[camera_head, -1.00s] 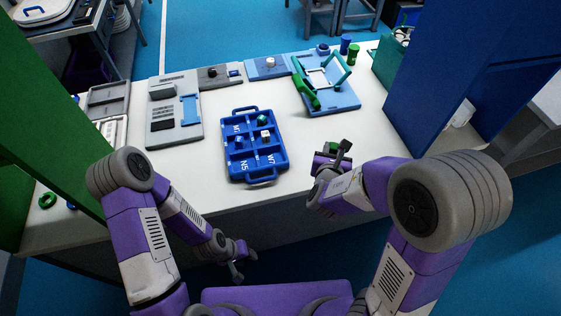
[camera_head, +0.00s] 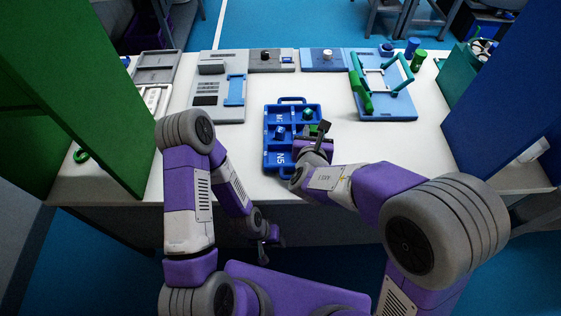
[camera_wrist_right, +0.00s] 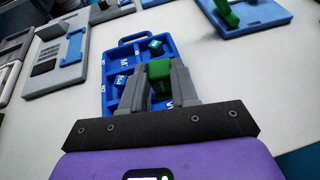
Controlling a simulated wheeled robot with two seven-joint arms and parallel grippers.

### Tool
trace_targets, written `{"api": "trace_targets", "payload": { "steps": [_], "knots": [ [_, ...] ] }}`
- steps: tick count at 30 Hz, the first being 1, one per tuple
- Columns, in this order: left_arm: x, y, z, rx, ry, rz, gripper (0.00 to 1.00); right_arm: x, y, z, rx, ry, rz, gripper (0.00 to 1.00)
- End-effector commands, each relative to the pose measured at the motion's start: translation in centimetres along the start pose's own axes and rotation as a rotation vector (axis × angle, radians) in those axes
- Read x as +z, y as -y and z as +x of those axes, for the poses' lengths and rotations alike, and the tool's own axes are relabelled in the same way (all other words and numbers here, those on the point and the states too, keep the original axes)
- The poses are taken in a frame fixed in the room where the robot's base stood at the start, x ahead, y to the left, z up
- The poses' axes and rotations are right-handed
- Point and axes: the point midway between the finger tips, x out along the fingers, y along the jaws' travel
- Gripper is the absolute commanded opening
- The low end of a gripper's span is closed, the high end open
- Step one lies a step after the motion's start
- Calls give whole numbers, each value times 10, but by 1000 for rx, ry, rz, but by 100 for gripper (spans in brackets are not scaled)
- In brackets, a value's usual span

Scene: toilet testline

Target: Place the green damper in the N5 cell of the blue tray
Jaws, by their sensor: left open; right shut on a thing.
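The green damper (camera_wrist_right: 160,70) is held between the fingers of my right gripper (camera_wrist_right: 161,83), which is shut on it. In the head view my right gripper (camera_head: 316,142) is over the right side of the blue tray (camera_head: 268,137) and hides part of it. The tray has labelled cells; the N5 label (camera_head: 280,158) shows at its near left. A blue part (camera_head: 280,132) sits in a left cell, and a teal-topped part (camera_head: 308,113) in a right cell. My left gripper (camera_head: 270,250) is open and empty, low in front of the table.
Grey and blue fixtures (camera_head: 220,85) stand behind the tray, and a blue fixture with a green handle (camera_head: 385,90) stands at back right. A green panel (camera_head: 90,100) and a blue panel (camera_head: 510,90) flank the table. White table surface is free right of the tray.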

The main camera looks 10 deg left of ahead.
Motion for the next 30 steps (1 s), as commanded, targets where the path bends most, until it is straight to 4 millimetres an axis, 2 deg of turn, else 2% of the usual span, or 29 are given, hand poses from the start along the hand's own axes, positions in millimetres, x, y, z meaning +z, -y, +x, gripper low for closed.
{"api": "trace_targets", "payload": {
  "steps": [1,3,6,9,15,18,23,30],
  "knots": [
    [0,3,7,0,0,0,43,-5,-24,1,42,1,-13,0],
    [0,4,10,0,0,0,43,-6,-50,-1,86,-1,-30,0],
    [0,5,13,0,0,0,43,-9,-74,-4,129,-5,-45,0],
    [-1,6,17,0,0,1,43,-16,-85,-4,149,-8,-53,0],
    [-1,12,32,0,0,1,43,-52,-87,10,151,-10,-56,0],
    [-2,14,37,0,0,0,43,-64,-87,15,152,-9,-55,0],
    [-2,15,40,0,0,1,43,-72,-87,19,152,-7,-54,0],
    [-2,20,52,0,0,0,43,-103,-87,31,151,-8,-55,0]
  ]
}}
